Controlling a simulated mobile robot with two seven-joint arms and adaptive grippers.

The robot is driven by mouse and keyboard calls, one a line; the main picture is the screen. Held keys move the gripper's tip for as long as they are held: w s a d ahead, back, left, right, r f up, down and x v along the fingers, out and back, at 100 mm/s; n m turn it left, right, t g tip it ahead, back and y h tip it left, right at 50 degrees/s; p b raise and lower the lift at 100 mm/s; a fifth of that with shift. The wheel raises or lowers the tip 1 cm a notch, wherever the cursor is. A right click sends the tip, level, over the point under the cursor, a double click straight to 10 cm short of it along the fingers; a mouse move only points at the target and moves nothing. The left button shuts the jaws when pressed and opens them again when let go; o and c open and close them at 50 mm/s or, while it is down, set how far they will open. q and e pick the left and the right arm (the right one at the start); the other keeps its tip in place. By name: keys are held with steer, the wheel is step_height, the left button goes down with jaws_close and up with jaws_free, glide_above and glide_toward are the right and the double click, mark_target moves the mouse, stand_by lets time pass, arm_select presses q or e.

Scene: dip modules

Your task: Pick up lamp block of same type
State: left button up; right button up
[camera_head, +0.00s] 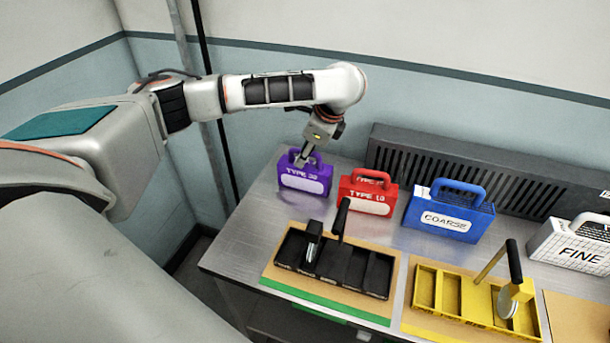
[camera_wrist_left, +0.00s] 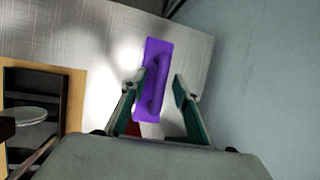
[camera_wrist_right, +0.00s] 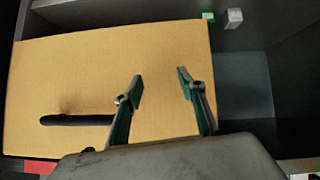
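A purple block (camera_head: 305,178) labelled "TYPE 30", or similar, stands upright on the metal bench. A red block (camera_head: 366,195) labelled "TYPE 10", or similar, stands just right of it. Both have top handles. My left gripper (camera_head: 305,157) is at the purple block's handle. In the left wrist view the purple block (camera_wrist_left: 155,60) lies between the spread fingers (camera_wrist_left: 154,88), with gaps visible; the red block is mostly hidden. My right gripper (camera_wrist_right: 161,80) is open and empty over a tan surface, seen only in the right wrist view.
A blue "COARSE" block (camera_head: 447,214) and white "FINE" block (camera_head: 575,246) stand farther right. A dark vented unit (camera_head: 480,168) runs behind them. A black tray (camera_head: 372,295) and yellow tray (camera_head: 436,312) hold upright tools in front. A black handle (camera_wrist_right: 78,120) lies on the tan surface.

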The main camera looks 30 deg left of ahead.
arm_select(q)
steer(key=shift+c, duration=0.3)
jaws_close()
steer(key=shift+r, duration=0.1)
